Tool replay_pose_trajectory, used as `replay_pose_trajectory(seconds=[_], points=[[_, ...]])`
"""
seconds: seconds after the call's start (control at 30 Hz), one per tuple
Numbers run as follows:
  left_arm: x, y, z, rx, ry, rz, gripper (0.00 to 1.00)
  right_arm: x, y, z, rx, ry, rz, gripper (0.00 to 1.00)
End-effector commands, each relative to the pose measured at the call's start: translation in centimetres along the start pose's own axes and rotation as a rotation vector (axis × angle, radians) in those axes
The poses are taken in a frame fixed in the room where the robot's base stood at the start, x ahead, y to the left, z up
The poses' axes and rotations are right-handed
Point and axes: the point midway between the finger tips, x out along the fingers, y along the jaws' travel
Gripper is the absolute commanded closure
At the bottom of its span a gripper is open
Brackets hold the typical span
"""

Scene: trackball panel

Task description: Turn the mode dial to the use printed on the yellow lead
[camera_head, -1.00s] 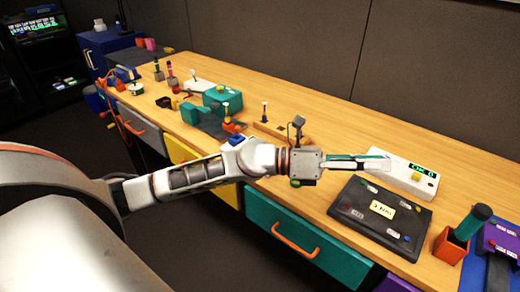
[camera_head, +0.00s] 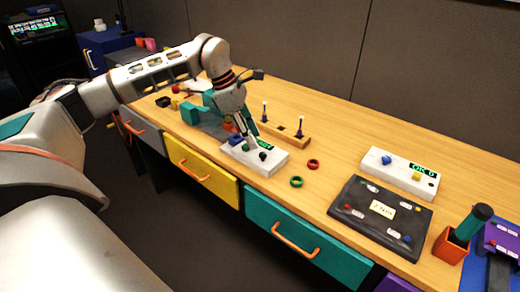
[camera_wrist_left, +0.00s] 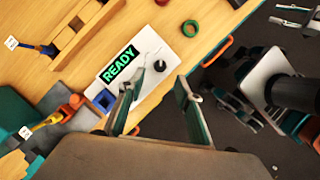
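A white box (camera_head: 270,165) with a green READY display (camera_wrist_left: 120,65) stands on the bench. It carries a black knob (camera_head: 263,155), which also shows in the left wrist view (camera_wrist_left: 159,66) and may be the mode dial. My left gripper (camera_head: 246,144) is low over this box. Its fingers (camera_wrist_left: 155,112) are apart and empty, with the knob just beyond them in the wrist view. A yellow-orange piece (camera_wrist_left: 48,122) with a white tag (camera_wrist_left: 25,132) lies left of the box and may be the yellow lead; its print is too small to read.
A red ring (camera_head: 313,164) and a green ring (camera_head: 297,182) lie right of the box. A wooden block with pegs (camera_head: 287,133) stands behind. A white panel (camera_head: 399,172) and a black case (camera_head: 350,205) are farther right.

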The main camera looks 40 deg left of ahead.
Motion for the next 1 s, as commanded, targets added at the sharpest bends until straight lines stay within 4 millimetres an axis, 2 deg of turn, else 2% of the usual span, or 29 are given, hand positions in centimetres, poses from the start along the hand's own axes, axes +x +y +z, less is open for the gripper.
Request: replay_pose_trajectory(seconds=[0.1, 0.3, 0.47, 0.73, 0.87, 1.0], points=[[2.3, -0.1, 0.0, 0.0, 0.001, -0.005, 0.66, 0.2, 0.0, 0.4, -0.003, -0.004, 0.0, 0.68], [4.8, -0.1, 0.0, 0.001, -0.001, -0.002, 0.66, 0.3, 0.2, 0.2, -0.006, 0.001, 0.004, 0.68], [5.7, -0.1, 0.1, 0.001, -0.002, -0.001, 0.66, 0.4, 0.4, -0.1, -0.008, 0.007, 0.008, 0.68], [5.7, -0.1, 0.1, 0.001, -0.003, -0.001, 0.66, 0.4, 0.5, -0.2, -0.009, 0.008, 0.009, 0.68], [5.7, -0.1, 0.1, 0.001, -0.003, -0.001, 0.99, 0.4, 0.5, -0.1, -0.009, 0.006, 0.009, 0.68], [5.7, -0.1, 0.1, 0.001, -0.003, -0.001, 1.0, 0.3, 0.3, 0.1, -0.008, 0.003, 0.007, 0.68]])
